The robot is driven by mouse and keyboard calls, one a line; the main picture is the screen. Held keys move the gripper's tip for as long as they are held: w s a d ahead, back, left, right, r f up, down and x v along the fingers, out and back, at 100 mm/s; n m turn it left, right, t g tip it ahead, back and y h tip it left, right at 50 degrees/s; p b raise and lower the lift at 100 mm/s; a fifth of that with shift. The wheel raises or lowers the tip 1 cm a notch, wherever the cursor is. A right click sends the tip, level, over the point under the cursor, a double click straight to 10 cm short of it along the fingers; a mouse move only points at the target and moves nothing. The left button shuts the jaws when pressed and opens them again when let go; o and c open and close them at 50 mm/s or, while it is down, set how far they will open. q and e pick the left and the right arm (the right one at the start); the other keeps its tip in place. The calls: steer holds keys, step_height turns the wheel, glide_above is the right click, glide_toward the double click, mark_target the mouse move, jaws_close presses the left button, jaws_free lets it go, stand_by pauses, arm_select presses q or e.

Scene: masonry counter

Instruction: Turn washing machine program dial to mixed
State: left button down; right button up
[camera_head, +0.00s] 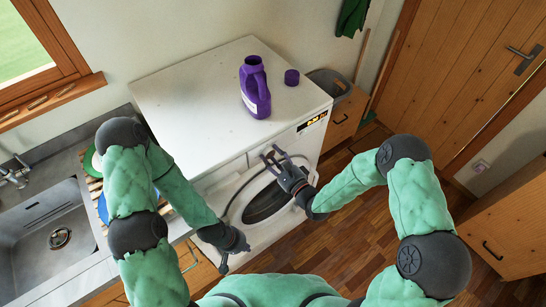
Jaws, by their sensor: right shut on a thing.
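The white washing machine (175,90) stands against the wall, its round door (264,203) on the front below the control panel. A small lit display (312,122) shows at the panel's right end. My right gripper (272,155) is at the middle of the panel, above the door, with its fingers shut on the program dial. The gripper hides the dial, so its setting cannot be read. My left gripper (226,266) hangs low, left of the door and apart from the dial. Whether its fingers are open or shut is unclear.
A counter with a sink (45,235) and dishes is at the left. A wooden cabinet (345,120) stands right of the machine. Wooden floor (350,245) is free at the right.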

steer(key=o, duration=1.2)
steer(key=shift+c, duration=0.2)
steer(key=v, duration=1.2)
